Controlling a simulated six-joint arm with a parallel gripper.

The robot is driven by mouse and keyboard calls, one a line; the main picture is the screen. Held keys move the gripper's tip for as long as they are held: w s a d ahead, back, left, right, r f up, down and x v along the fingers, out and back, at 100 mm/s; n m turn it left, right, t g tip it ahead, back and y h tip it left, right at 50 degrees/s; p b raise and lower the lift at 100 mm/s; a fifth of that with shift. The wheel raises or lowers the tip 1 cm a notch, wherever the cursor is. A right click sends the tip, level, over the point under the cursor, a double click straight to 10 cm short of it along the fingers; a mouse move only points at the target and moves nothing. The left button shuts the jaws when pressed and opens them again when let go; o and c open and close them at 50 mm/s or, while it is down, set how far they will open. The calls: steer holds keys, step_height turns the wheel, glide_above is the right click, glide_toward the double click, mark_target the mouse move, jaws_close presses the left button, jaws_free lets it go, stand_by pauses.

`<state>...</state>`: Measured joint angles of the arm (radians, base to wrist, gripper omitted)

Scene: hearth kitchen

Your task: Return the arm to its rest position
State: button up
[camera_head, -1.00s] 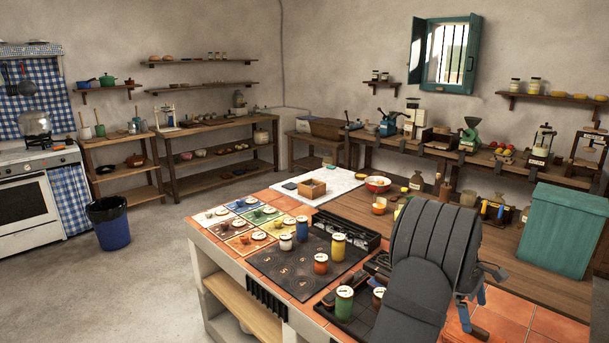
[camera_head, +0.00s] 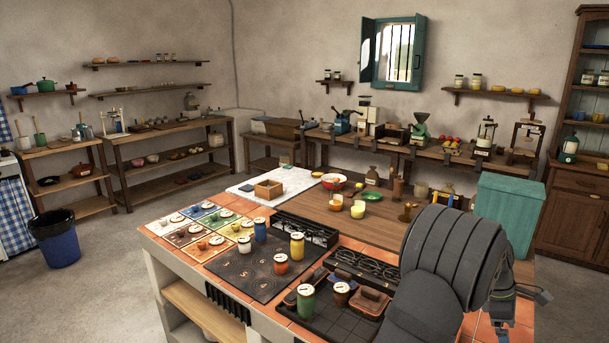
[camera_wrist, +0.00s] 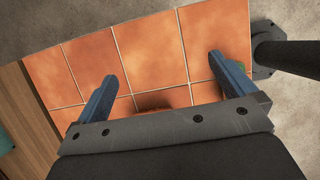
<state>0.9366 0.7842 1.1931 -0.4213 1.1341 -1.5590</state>
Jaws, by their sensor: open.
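My arm reaches over the right front of the counter in the head view, its dark ribbed links hiding part of the counter behind. My gripper (camera_head: 500,325) points down near the right front corner, over the orange tiles. In the wrist view my gripper (camera_wrist: 168,88) has its two blue fingers wide apart. Only bare orange tiles (camera_wrist: 150,50) show between the fingers, with a dark shadow on them. Nothing is held.
Near my arm stand a green jar (camera_head: 306,300), a brown jar (camera_head: 341,294) and a dark tray (camera_head: 345,322). A teal box (camera_head: 508,213) stands behind the arm. The wrist view shows the tile edge, grey floor (camera_wrist: 300,15) and a dark post (camera_wrist: 290,57).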

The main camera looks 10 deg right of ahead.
steer(key=s+d, duration=0.3)
steer(key=s, duration=0.3)
steer(key=w+f, duration=0.4)
steer(key=w, duration=0.3)
steer(key=shift+d+f, duration=0.15)
steer(key=shift+f, duration=0.25)
